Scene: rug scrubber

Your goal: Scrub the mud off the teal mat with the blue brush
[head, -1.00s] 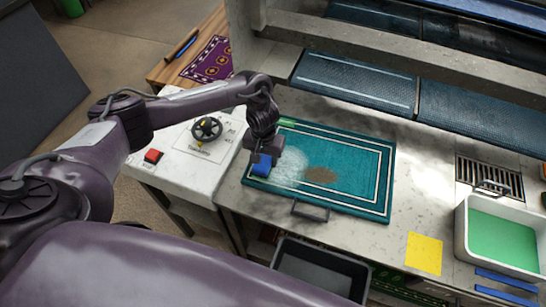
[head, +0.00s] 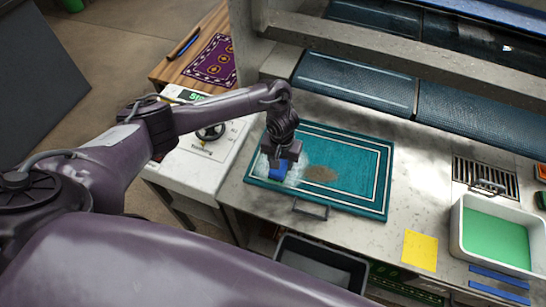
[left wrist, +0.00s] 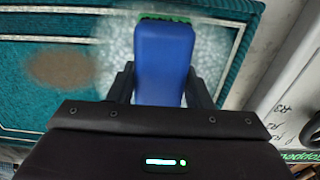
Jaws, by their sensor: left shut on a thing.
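The teal mat (head: 352,150) with white border lines lies flat on the grey counter. A brown mud patch (head: 320,174) is near its middle and also shows in the left wrist view (left wrist: 62,67). White foam (head: 298,168) covers the mat's left part, just left of the mud. My left gripper (head: 283,163) is shut on the blue brush (head: 279,175), over the foam at the mat's left side. The brush's blue back fills the middle of the left wrist view (left wrist: 164,62), with green bristles at its far end. Whether the bristles touch the mat is hard to tell. My right gripper is not seen.
A white tray of green liquid (head: 495,238), a yellow cloth (head: 420,250) and blue strips (head: 499,291) are on the right. A dark bin (head: 322,268) stands below the front edge. A white control box with a black knob (head: 211,132) is left of the mat.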

